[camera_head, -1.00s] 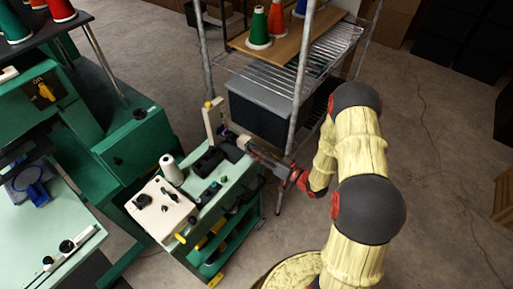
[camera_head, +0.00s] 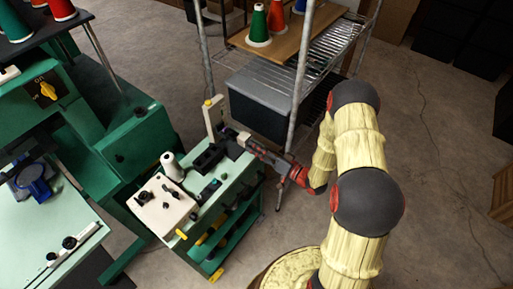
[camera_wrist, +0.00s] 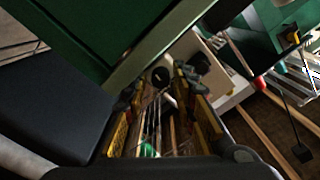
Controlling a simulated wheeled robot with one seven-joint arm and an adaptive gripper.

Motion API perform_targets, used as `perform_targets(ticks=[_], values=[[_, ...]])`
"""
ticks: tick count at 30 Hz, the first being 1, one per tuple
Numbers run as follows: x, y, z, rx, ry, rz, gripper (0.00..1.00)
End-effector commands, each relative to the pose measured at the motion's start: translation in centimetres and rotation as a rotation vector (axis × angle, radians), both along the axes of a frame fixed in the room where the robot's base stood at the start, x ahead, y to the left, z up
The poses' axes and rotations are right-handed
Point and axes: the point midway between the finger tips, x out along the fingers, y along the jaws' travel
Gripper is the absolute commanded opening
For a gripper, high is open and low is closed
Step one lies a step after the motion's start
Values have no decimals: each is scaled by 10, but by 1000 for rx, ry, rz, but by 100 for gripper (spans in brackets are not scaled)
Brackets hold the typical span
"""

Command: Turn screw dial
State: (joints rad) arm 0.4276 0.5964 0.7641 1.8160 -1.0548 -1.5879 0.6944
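My gripper (camera_wrist: 157,88) is open, with a yellow-edged finger on each side of the knob. I cannot tell whether either finger touches it. In the head view my gripper (camera_head: 240,140) is at the far end of the green cart (camera_head: 225,195), beside a black block (camera_head: 209,158) and a cream upright post (camera_head: 213,120). The fingertips and dial are too small there to make out clearly.
A white thread spool (camera_head: 172,166) and a cream box (camera_head: 160,208) with black knobs stand on the cart's near part. A wire shelf (camera_head: 330,50) with a grey-lidded bin (camera_head: 265,90) stands close behind my gripper. A green machine (camera_head: 135,150) is at left.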

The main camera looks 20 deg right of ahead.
Motion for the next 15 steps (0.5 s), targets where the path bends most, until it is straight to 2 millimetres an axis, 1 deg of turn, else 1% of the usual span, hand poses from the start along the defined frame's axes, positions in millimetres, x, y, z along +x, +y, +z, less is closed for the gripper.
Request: perform_targets(ticks=[1, 4, 15], values=[[0, 0, 0, 0, 0, 0, 32], [0, 0, 0, 0, 1, 1, 38], [0, 0, -1, -14, -9, 1, 38]])
